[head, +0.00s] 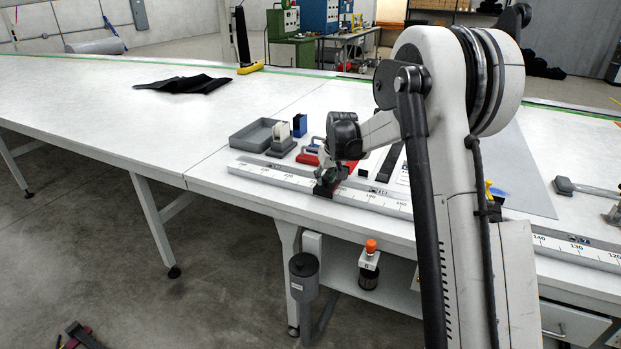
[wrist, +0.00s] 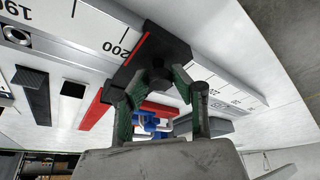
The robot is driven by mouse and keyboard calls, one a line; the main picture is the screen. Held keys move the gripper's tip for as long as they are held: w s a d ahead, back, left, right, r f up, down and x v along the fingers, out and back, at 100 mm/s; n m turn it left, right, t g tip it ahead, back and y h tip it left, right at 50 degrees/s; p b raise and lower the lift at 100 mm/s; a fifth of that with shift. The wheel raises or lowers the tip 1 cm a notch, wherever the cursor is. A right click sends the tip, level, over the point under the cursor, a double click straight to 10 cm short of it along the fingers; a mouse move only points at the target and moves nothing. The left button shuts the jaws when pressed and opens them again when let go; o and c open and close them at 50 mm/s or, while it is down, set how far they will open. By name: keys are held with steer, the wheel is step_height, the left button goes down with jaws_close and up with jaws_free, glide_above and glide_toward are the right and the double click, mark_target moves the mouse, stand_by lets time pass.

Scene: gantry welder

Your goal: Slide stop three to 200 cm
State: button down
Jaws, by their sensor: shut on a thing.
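A black stop (head: 325,190) with a red edge line sits on the white ruler rail (head: 270,177) along the table's front edge. It also shows in the wrist view (wrist: 165,42), where the red line lies right beside the numeral 200, on the side away from 190. The exact tick under it is hard to make out. My gripper (head: 331,174) is at the stop, and its green-padded fingers (wrist: 158,82) are shut on the stop's dark upright part. No number on the stop is readable.
Behind the rail are a grey tray (head: 255,135), a tape dispenser (head: 282,138), a blue item (head: 299,125) and red parts (head: 308,157). A black cloth (head: 183,84) lies farther back. The rail left of the stop looks clear.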

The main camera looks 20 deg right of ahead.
steer(key=shift+s+d, duration=0.55)
steer(key=shift+d, duration=0.05)
steer(key=c, duration=1.5)
jaws_free()
steer(key=shift+o, duration=0.2)
steer(key=shift+r, duration=0.15)
steer(key=v, duration=1.1)
steer(key=shift+s+r, duration=0.15)
steer(key=shift+r, duration=0.25)
